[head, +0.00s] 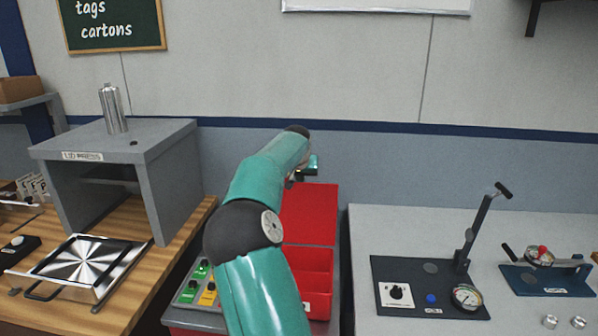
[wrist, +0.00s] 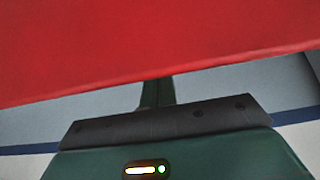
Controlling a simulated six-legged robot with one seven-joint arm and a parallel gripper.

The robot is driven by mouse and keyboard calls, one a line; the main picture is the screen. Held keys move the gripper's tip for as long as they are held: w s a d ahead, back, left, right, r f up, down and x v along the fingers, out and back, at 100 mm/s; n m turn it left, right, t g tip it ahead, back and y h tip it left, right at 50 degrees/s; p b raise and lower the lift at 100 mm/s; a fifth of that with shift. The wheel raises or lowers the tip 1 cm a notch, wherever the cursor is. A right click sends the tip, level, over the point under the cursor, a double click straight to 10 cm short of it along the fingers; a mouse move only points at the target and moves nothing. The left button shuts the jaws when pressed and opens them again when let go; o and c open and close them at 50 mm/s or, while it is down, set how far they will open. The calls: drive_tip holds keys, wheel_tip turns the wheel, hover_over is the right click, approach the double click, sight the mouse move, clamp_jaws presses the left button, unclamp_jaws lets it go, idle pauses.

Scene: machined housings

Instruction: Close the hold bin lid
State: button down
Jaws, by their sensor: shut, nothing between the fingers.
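The red hold bin (head: 318,262) stands in the middle of the head view, with its inside exposed. Its red lid (head: 310,212) is raised and open at the back of the bin. My gripper (head: 306,168) is at the lid's upper edge, partly hidden by my arm. In the wrist view the lid (wrist: 150,45) fills the upper part, very close. The shut fingers of my gripper (wrist: 157,92) run up to the lid's edge, and their tips are hidden behind it. I cannot tell whether they touch the lid. The gripper holds nothing.
A button panel (head: 188,296) lies left of the bin, partly behind my arm. A grey press stand (head: 165,170) with a metal cylinder (head: 112,108) is on the wooden bench at left. A lever fixture (head: 430,285) stands on the grey table at right. The wall is close behind.

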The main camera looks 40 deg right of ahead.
drive_tip(key=s+a, duration=0.2)
drive_tip(key=a, duration=0.1)
drive_tip(key=shift+s+a+r, duration=0.15)
drive_tip(key=shift+s+r, duration=0.15)
drive_tip(key=shift+r, duration=0.05)
drive_tip(key=shift+w, duration=0.1)
drive_tip(key=shift+a+r, duration=0.1)
drive_tip(key=shift+a, duration=0.1)
